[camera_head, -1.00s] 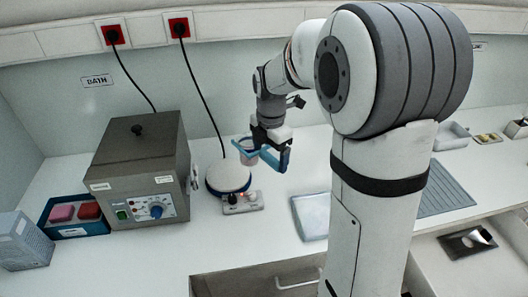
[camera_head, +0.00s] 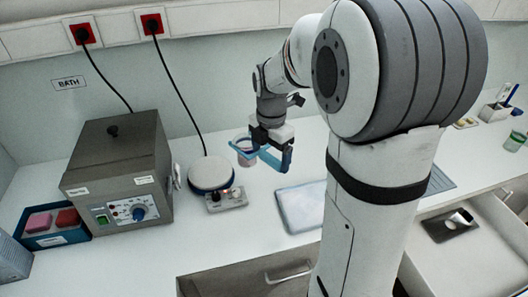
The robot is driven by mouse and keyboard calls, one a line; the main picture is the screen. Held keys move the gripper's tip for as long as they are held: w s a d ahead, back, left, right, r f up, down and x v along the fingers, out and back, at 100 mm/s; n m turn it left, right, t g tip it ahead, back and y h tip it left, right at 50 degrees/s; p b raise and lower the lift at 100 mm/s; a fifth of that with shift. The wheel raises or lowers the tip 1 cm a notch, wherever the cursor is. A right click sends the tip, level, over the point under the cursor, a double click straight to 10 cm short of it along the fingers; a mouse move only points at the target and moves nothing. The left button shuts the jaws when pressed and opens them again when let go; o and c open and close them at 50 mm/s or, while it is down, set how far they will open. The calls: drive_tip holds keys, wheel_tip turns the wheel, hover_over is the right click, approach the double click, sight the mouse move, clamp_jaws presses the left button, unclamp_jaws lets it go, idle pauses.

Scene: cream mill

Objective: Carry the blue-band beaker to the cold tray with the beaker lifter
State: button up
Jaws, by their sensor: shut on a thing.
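My gripper (camera_head: 272,148) is shut on a blue beaker lifter (camera_head: 273,158). The lifter's looped end is around a small beaker (camera_head: 245,157) to the left of my gripper, with the rim showing above the loop. The beaker hangs above the bench, to the right of the hotplate. Its band colour is too small to tell apart from the blue lifter. A pale flat tray (camera_head: 301,206), perhaps the cold tray, lies on the bench to the right and in front of the hotplate, partly hidden by my arm.
A hotplate (camera_head: 211,174) with a control box stands left of the beaker. A grey bath (camera_head: 121,172) and a blue box with pink and red blocks (camera_head: 49,240) are further left. An open drawer (camera_head: 482,245) is at the right.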

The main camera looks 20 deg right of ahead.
drive_tip(key=s+d+b, duration=0.1)
drive_tip(key=s+d, duration=0.3)
drive_tip(key=d, duration=0.2)
drive_tip(key=shift+f, duration=0.4)
idle(0.5)
drive_tip(key=shift+d, duration=0.1)
drive_tip(key=s+d+f+b, duration=0.1)
drive_tip(key=s+d, duration=0.5)
drive_tip(key=d, duration=0.3)
drive_tip(key=shift+d+f+b, duration=0.15)
drive_tip(key=shift+f+b, duration=0.05)
drive_tip(key=shift+b, duration=0.1)
idle(1.0)
drive_tip(key=shift+s, duration=0.1)
drive_tip(key=s+d, duration=0.2)
drive_tip(key=d, duration=0.1)
drive_tip(key=s+d, duration=0.1)
drive_tip(key=shift+d+f+b, duration=0.3)
drive_tip(key=shift+f, duration=0.2)
drive_tip(key=shift+f+b, duration=1.7)
drive_tip(key=shift+f, duration=0.45)
drive_tip(key=shift+w+f+b, duration=0.1)
drive_tip(key=shift+f+b, duration=0.9)
drive_tip(key=shift+f, duration=0.3)
